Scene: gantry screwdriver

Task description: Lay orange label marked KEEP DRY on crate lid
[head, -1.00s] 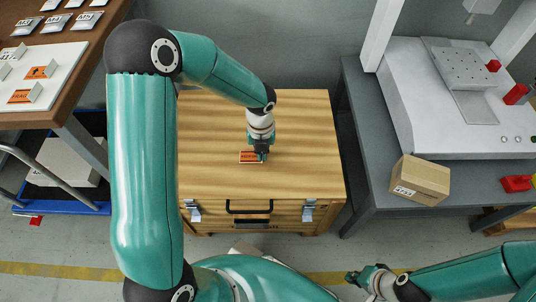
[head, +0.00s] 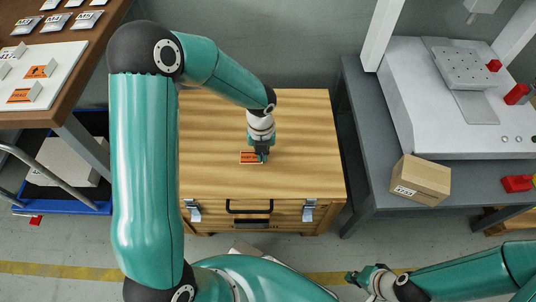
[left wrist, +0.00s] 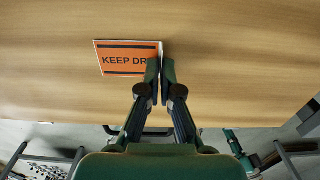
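The orange KEEP DRY label (head: 249,157) is at the wooden crate lid (head: 215,125), near the middle. In the left wrist view the label (left wrist: 122,59) lies flat, its text readable, with its right edge between my fingers. My left gripper (head: 262,157) points down at the lid. In the left wrist view its fingertips (left wrist: 160,68) are close together on the label's right edge. I cannot tell whether the label touches the lid or is just above it. My right gripper (head: 355,277) is at the lower right, away from the crate; its finger opening is unclear.
A brown table (head: 75,30) with a white label board (head: 62,62) stands at the upper left. A grey bench (head: 375,165) with a cardboard box (head: 420,178) stands on the right. Latches and a handle (head: 250,211) are on the crate's front. The lid around the label is clear.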

